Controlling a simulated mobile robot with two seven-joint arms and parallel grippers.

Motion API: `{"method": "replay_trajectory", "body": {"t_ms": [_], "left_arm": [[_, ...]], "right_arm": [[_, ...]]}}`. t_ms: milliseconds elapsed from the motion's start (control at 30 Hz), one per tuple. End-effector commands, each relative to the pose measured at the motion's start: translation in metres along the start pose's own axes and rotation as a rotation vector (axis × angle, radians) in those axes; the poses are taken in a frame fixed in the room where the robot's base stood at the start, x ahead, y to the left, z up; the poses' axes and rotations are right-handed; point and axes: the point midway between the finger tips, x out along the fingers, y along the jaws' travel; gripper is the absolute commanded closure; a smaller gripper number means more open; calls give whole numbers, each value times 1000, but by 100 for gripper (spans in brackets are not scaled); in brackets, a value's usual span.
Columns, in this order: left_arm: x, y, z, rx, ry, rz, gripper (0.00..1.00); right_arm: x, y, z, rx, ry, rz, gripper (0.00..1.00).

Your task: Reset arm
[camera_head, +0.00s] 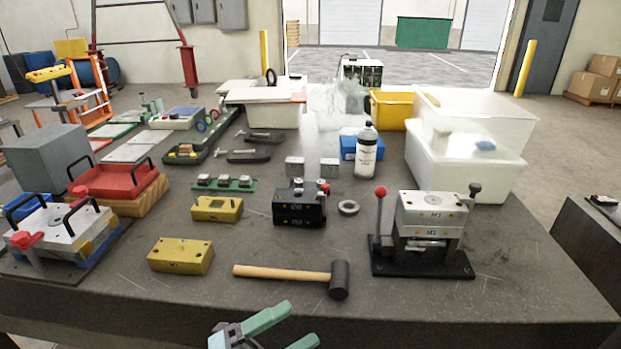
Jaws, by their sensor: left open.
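My left gripper (303,322) shows at the bottom edge, with two green fingers spread apart and nothing between them. It is in front of the table's near edge, apart from everything on the table. My right gripper is not in view. A silver mould base (430,213) sits on a black stand with a red-knobbed lever at the right. A black mould base (298,205) stands mid-table. Yellow blocks, one near (181,256) and one farther (216,209), lie left of centre.
A mallet (290,273) lies near the front of the dark table (330,318). A bottle (366,155), a ring (348,208) and white bins (455,165) are farther back. Red (115,181) and silver (62,225) handled moulds stand at left.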

Motion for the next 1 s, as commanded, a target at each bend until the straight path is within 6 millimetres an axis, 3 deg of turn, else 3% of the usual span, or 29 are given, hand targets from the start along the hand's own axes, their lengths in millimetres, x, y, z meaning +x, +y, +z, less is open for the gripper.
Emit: {"method": "replay_trajectory", "body": {"t_ms": [167, 300, 400, 533, 700, 833, 1000], "left_arm": [[-43, 32, 17, -333, -346, -29, 15], [-94, 68, 20, -589, -621, -37, 15], [-137, 98, 12, -770, -819, -38, 15], [-200, 137, -15, -1001, -1083, -36, 15], [-276, 176, -70, -1258, -1394, -32, 15], [-312, 190, -107, -1380, -1551, -30, 15], [-333, 198, -130, -1448, -1642, -28, 15]], "right_arm": [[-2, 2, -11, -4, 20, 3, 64], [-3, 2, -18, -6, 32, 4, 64], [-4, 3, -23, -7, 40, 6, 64], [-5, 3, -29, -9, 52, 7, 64], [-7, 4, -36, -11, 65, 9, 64], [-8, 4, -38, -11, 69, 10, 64], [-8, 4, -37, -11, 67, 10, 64]]}}
